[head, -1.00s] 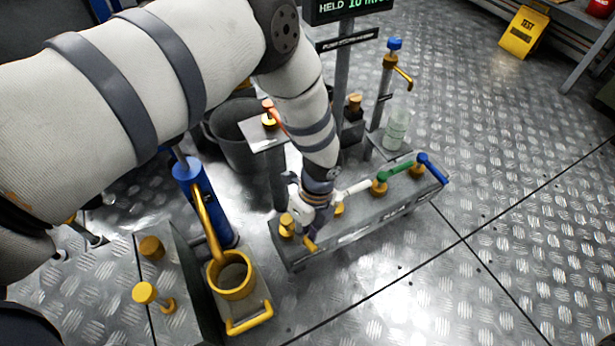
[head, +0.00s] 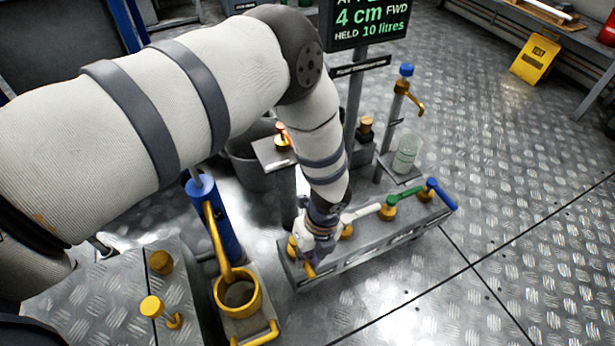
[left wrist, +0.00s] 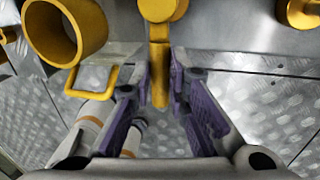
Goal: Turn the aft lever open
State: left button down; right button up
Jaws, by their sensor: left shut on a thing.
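A grey valve block (head: 375,245) stands on the floor with a row of levers on top. My left gripper (head: 314,256) is over its near left end, shut on a yellow lever (head: 309,269). In the left wrist view the purple fingers (left wrist: 163,88) stand on both sides of the yellow lever (left wrist: 159,62), which points down toward the palm. A white lever (head: 361,213), a green lever (head: 406,195) and a blue lever (head: 443,196) sit farther along the block. I cannot read which lever is marked aft. My right gripper is not in view.
A display (head: 368,22) reads "4 cm FWD" and "HELD 10 litres". A blue hand pump (head: 215,222) with a yellow ring (head: 238,290) stands left of the block. A bucket (head: 248,165) and a glass jar (head: 406,153) are behind.

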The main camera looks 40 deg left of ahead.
pick_arm(q)
jog(key=c, duration=1.6)
grip_release()
jog(key=shift+a, duration=0.1)
jog(key=shift+o, duration=0.2)
notch_tip(320, 180, up, 12)
jog(key=w+d, duration=0.1)
jog(key=w, duration=0.1)
jog(key=shift+d, duration=0.15)
jog(key=shift+f, duration=0.1)
